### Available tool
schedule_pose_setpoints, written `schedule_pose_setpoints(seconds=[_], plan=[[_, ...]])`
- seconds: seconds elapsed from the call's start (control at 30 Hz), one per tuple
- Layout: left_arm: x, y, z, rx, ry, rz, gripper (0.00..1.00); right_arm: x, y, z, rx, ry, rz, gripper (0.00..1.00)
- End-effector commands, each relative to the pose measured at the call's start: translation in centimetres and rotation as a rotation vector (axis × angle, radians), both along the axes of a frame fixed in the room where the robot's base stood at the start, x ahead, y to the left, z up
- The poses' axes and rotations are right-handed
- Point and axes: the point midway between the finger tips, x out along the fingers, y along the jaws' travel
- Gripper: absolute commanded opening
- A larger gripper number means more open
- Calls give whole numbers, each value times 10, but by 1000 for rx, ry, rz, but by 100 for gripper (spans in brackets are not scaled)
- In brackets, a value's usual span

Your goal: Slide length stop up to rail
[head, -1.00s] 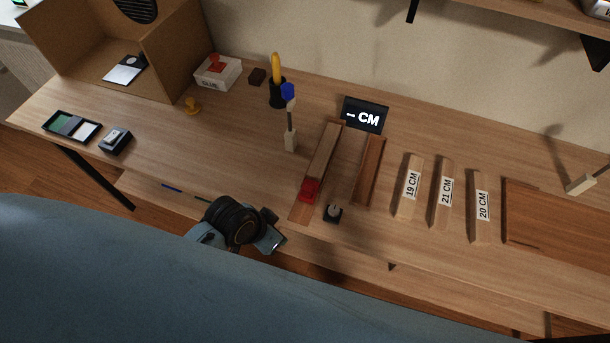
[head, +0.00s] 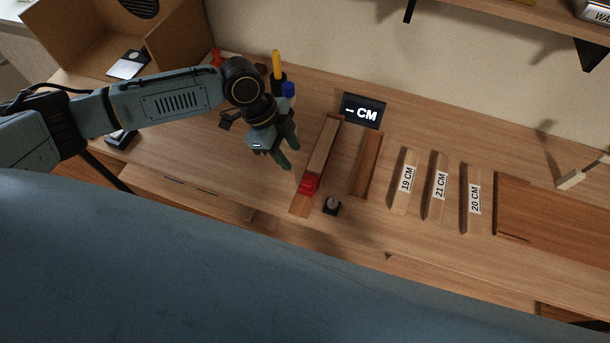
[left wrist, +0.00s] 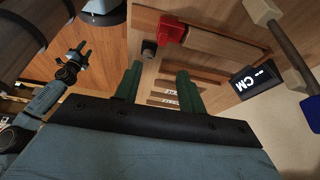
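The red length stop (head: 309,184) sits on the near part of a narrow wooden measuring rail (head: 301,205). A light wood strip (head: 323,146) lies along the rail behind it. In the left wrist view the red stop (left wrist: 170,29) shows at the top, beyond my fingers. My left gripper (head: 290,157) is open and empty, above the table just left of the rail, fingers pointing down toward it. The left wrist view shows its two green fingers (left wrist: 159,84) apart. My right gripper (left wrist: 79,50) shows small at the left there, fingers apart and empty; it is outside the head view.
A display (head: 363,111) reading "- CM" stands behind the rail. A small black knob base (head: 332,206) and a darker wood strip (head: 367,163) are right of the rail. Labelled blocks (head: 438,187) stand further right.

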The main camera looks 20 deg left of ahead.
Motion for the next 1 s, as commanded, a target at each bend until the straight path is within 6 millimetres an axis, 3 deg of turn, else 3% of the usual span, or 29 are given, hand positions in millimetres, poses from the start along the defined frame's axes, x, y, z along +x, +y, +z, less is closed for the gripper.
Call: schedule_pose_setpoints(seconds=[0.13, 0.27, 0.7, 1.0], plan=[[5, 11, 6, 8, 6, -14, 40, 0, -2, 1, -2, 1, 0, 47], [5, 8, -4, 8, 10, -15, 40, 0, -2, 2, -3, 0, 1, 47], [3, -26, -86, 9, 10, -15, 40, 0, -3, 2, -3, 0, 0, 47], [4, -38, -114, 9, 7, -15, 40, 0, -3, 1, -3, 0, 0, 47]])
